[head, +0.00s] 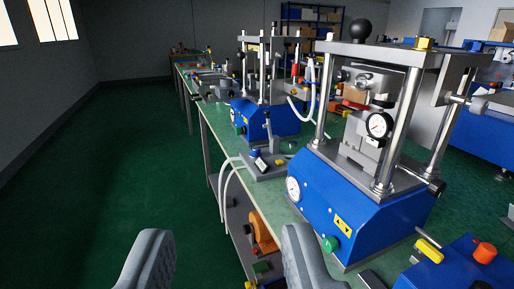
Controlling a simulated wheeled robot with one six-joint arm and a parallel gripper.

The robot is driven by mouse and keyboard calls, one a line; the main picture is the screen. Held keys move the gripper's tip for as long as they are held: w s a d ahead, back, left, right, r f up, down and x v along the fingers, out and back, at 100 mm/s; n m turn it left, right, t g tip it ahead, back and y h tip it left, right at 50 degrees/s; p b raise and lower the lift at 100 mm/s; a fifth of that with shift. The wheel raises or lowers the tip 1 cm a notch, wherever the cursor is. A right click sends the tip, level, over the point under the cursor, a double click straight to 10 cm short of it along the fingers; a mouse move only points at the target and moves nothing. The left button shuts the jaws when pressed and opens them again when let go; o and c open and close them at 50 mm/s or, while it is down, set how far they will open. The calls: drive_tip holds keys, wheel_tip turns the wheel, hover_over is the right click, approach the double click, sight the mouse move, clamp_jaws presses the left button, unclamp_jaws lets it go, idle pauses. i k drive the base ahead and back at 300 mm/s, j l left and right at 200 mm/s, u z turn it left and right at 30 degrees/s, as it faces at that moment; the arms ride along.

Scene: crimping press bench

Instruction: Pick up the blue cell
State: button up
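My gripper (226,235) shows at the bottom of the head view as two grey fingers set wide apart. It is open, with nothing between the fingers. The fingers are over the floor and the near edge of the bench, apart from the items on it. A small blue piece (256,153) with a white patch below it sits on a grey fixture (268,169) at the bench's left edge, ahead of my gripper. It may be the blue cell, but it is too small to tell. No other clear cell shows.
A large blue press (338,212) with steel columns and a gauge stands at the right. A second blue press (270,119) stands farther back on the long bench (210,122). White hoses (228,185) hang at the bench edge. The green floor (110,150) at left is clear.

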sight(255, 152)
drive_tip(key=i+j+z, duration=0.2)
drive_tip(key=i+j, duration=0.15)
drive_tip(key=i+j+z, duration=0.4)
drive_tip(key=i+j, duration=0.2)
drive_tip(key=j, duration=0.25)
